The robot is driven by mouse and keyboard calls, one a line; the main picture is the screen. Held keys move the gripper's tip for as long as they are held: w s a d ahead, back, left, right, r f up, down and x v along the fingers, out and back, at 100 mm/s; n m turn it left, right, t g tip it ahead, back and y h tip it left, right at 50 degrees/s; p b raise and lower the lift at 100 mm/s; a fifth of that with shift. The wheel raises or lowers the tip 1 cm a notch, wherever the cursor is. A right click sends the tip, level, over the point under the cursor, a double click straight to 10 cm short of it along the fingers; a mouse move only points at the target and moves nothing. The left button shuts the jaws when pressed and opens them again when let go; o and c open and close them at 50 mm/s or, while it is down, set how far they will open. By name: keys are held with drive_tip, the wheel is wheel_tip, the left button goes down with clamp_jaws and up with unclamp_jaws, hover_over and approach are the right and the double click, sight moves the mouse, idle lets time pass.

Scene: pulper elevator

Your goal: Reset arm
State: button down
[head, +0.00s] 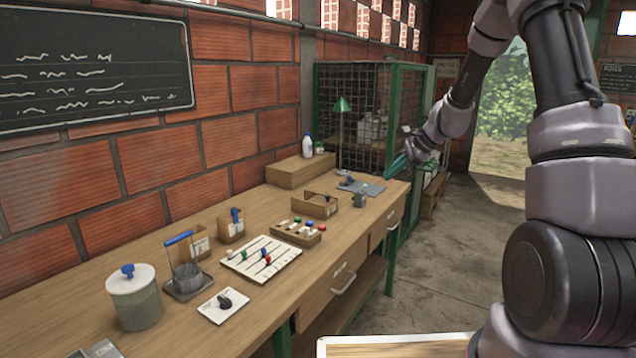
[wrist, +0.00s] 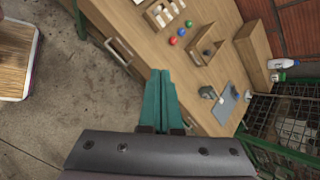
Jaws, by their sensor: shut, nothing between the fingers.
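My arm (head: 575,130) rises on the right of the head view and bends down and left toward the far end of the bench. My gripper (head: 399,164) is near the bench's far front corner, with teal fingers. In the wrist view my gripper (wrist: 161,75) has its two teal fingers pressed together, with nothing between them. The fingers appear in front of the bench's front edge and drawers. I cannot tell how far they are from the wood.
A long wooden bench (head: 180,239) carries a lidded jar (head: 135,305), a white tray with coloured pegs (head: 245,262), a parts box (head: 290,236) and a grey mat (head: 370,188). A wire cage (head: 345,90) stands behind. The concrete floor (head: 470,260) right of the bench is clear.

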drive_tip(key=s+a+r+n+h, duration=0.15)
drive_tip(key=s+r+n, duration=0.45)
drive_tip(key=s+r, duration=0.95)
drive_tip(key=s+d+r+n+t+h, duration=0.1)
drive_tip(key=s+d+r+n, duration=0.1)
drive_tip(key=s, duration=0.7)
drive_tip(key=s+d+r+n+t+h, duration=0.1)
drive_tip(key=s+r+n+t+h, duration=0.1)
drive_tip(key=s, duration=0.8)
wheel_tip(320, 180, up, 2)
drive_tip(key=shift+s+d+r+n, duration=0.15)
drive_tip(key=shift+d+n, duration=0.25)
drive_tip(key=shift+n, duration=0.2)
